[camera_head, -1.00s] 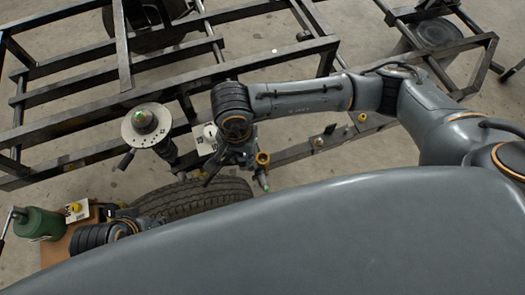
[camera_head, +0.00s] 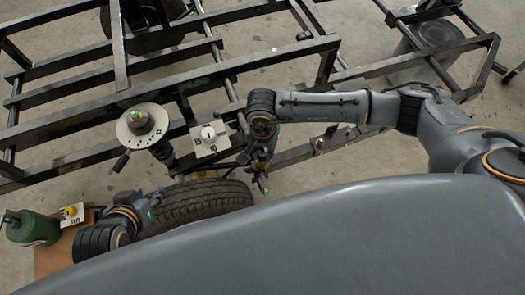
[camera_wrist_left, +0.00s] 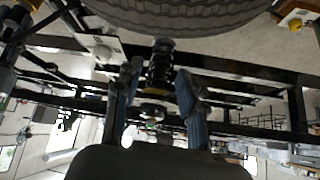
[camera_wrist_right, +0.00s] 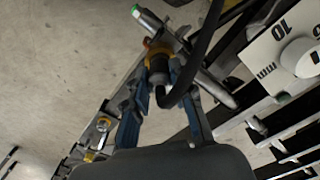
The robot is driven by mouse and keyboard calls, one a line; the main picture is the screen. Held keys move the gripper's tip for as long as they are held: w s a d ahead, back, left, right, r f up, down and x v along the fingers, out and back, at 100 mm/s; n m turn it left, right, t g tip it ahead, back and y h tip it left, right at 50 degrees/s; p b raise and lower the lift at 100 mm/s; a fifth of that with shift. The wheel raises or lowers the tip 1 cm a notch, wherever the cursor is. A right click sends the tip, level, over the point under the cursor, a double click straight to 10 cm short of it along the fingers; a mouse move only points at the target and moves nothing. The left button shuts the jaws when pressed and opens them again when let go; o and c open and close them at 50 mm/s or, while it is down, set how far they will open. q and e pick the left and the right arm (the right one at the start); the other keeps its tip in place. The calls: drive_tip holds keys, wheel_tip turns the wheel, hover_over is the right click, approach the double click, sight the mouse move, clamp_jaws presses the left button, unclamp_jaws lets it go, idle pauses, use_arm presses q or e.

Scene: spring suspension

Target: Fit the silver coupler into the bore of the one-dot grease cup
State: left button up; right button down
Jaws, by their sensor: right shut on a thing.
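My right gripper (camera_head: 260,174) is shut on a grey metal piece, which I take for the silver coupler (camera_wrist_right: 158,66); it has an amber band and a black hose curving off it. A silver bar with a green tip (camera_wrist_right: 143,14) crosses just beyond it. My left gripper (camera_head: 152,199) is open beside the tire; in its wrist view nothing shows between its fingers (camera_wrist_left: 160,82) except a spring strut farther off. A yellow-topped fitting (camera_head: 319,143) sits on the frame rail, also in the right wrist view (camera_wrist_right: 90,156). I cannot make out dots, so the one-dot grease cup is not identifiable.
A dark steel frame (camera_head: 215,70) spans the back. A round-plated strut (camera_head: 142,124) stands left of a white marked plate (camera_head: 209,140). A tire (camera_head: 195,206) lies in front. A green canister (camera_head: 36,226) and yellow-topped block (camera_head: 71,211) are at the left.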

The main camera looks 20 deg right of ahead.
use_arm(q)
drive_tip(key=shift+w+d+r, duration=0.15)
drive_tip(key=shift+w+r, duration=0.05)
drive_tip(key=shift+w, duration=0.2)
use_arm(e)
drive_tip(key=shift+f, duration=0.1)
use_arm(q)
drive_tip(key=shift+w+r+t, duration=0.1)
drive_tip(key=shift+t, duration=0.2)
use_arm(e)
drive_tip(key=c, duration=1.1)
unclamp_jaws()
drive_tip(key=shift+c, duration=0.2)
use_arm(q)
drive_tip(key=shift+s, duration=0.25)
use_arm(e)
wheel_tip(320, 180, up, 6)
drive_tip(key=shift+p, duration=0.8)
use_arm(q)
drive_tip(key=s+a+f+g+y+p, duration=0.1)
drive_tip(key=s+a+g, duration=0.1)
drive_tip(key=s+g, duration=0.2)
drive_tip(key=s, duration=0.3)
drive_tip(key=shift+s+a+f, duration=0.2)
use_arm(e)
wheel_tip(320, 180, up, 6)
